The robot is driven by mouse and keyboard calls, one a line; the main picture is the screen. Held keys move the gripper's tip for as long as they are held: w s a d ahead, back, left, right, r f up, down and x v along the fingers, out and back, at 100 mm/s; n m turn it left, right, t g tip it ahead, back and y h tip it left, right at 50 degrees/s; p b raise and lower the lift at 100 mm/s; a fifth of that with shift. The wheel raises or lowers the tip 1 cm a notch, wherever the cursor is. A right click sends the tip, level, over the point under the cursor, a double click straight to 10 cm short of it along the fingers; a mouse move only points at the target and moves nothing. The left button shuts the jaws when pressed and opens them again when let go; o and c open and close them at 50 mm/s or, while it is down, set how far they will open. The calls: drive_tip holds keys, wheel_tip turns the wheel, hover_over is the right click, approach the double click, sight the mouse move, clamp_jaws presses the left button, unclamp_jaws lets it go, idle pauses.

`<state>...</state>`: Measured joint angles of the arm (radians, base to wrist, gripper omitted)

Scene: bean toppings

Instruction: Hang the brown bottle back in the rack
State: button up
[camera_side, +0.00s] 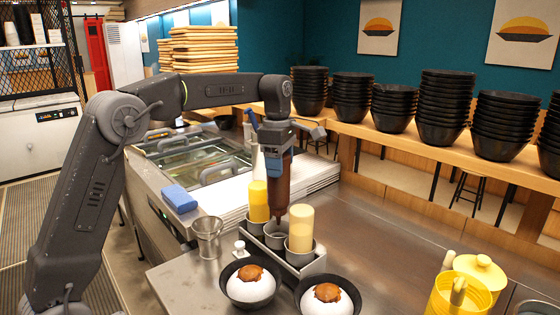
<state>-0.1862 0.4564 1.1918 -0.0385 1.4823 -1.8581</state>
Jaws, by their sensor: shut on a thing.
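My gripper (275,166) is shut on the brown bottle (283,188), which hangs upright with its nozzle pointing down. The bottle's narrow tip is over or just inside the middle holder (275,238) of the metal rack (312,267); I cannot tell how deep it is. In the same rack, a yellow bottle (258,201) stands in the back-left holder and a cream bottle (300,224) stands in the front-right holder.
Two black bowls (232,295) with white food and brown topping stand in front of the rack. Yellow pots (462,294) stand front right. The steel counter between is clear.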

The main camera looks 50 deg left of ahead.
sight(280, 202)
drive_tip(key=shift+f, duration=1.85)
drive_tip(key=shift+f, duration=0.1)
drive_tip(key=shift+f, duration=2)
drive_tip(key=shift+f, duration=0.2)
drive_tip(key=shift+f, duration=1.2)
drive_tip(key=o, duration=0.9)
drive_tip(key=shift+o, duration=0.2)
